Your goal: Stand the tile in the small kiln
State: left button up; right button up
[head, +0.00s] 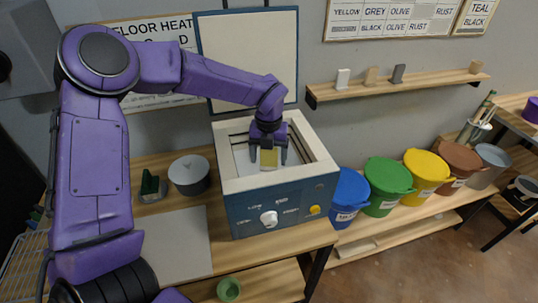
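The small kiln (232,204) is a blue and cream box with an open top, standing on the wooden table. My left gripper (268,157) reaches down into its opening from above. A small yellowish tile (269,159) is upright between the two fingers, inside the kiln mouth. The fingers are spread to either side of the tile, with what looks like a narrow gap at each edge. The tile's lower edge and the kiln floor under it are hard to make out. My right gripper is not in view.
A grey round container (189,176) and a dark green piece in a holder (151,186) stand left of the kiln. A pale board (175,245) lies in front of them. Several coloured buckets, including a blue one (350,190), stand right. A wall shelf (400,87) is behind.

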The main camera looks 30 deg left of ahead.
pick_arm(q)
jog(key=shift+w+r, duration=0.1)
jog(key=shift+r, duration=0.2)
notch_tip(320, 180, up, 11)
jog(key=shift+r+b, duration=0.2)
jog(key=shift+b, duration=0.75)
